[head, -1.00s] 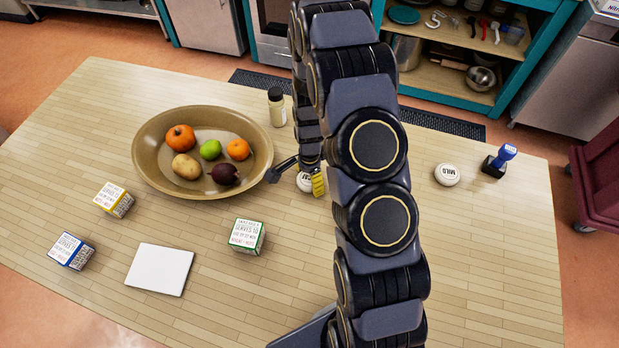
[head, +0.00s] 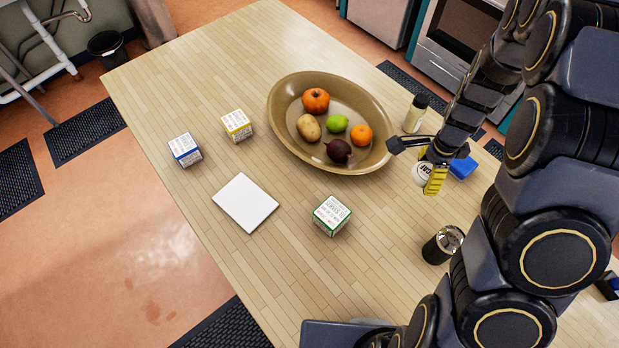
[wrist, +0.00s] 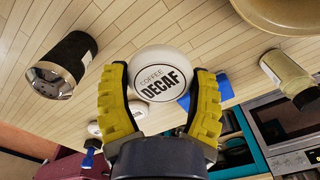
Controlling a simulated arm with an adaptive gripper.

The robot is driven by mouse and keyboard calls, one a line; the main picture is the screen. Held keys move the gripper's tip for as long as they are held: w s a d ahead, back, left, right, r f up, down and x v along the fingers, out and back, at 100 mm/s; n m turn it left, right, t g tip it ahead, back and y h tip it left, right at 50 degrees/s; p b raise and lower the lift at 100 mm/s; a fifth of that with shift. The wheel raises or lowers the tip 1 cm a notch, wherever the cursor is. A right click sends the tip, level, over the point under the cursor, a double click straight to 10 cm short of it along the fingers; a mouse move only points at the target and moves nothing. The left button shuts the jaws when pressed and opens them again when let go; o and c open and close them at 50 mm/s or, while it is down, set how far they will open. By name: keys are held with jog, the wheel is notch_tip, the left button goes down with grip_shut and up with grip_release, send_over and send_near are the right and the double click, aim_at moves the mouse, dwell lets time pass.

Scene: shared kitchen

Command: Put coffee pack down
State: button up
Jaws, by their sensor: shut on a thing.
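The coffee pack is a round white pack (wrist: 160,73) marked "COFFEE DECAF" in the wrist view. It sits between the two yellow-padded fingers of my gripper (wrist: 160,100), which are shut on it. In the head view my gripper (head: 431,164) is over the table, just right of the brown bowl, with the white pack (head: 419,174) partly hidden by a finger. I cannot tell whether the pack touches the tabletop.
The table (head: 300,275) is clear around the white square (head: 245,202). The fruit bowl (head: 276,105), a bottle (head: 414,115), a blue object (head: 463,167) and a dark metal-topped container (head: 440,246) stand near my gripper. Blue (head: 185,150), yellow (head: 237,125) and green (head: 331,215) boxes stand farther left.

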jog(key=s+a+n, duration=0.1)
jog(key=a+n, duration=0.2)
jog(key=a, duration=0.3)
jog(key=s+a+r+n, duration=0.1)
jog(key=a+n, duration=0.2)
jog(key=a, duration=0.3)
jog(key=s+a+r+n, duration=0.1)
jog(key=s+a+n, duration=0.1)
jog(key=a, duration=0.4)
jog(key=shift+r+n, duration=0.15)
jog(key=shift+n, duration=0.25)
jog(key=s+a+r+n, duration=0.2)
jog(key=s+a+n, duration=0.6)
jog(key=s+a, duration=0.25)
send_over(245, 201)
jog(key=shift+n, duration=0.3)
jog(key=f, duration=0.9)
jog(key=shift+s+d+f, duration=0.15)
jog(key=shift+s+f, duration=0.05)
jog(key=shift+f, duration=0.15)
jog(key=shift+w+f, duration=0.1)
jog(key=shift+f, duration=1.7)
jog(key=shift+f, duration=0.1)
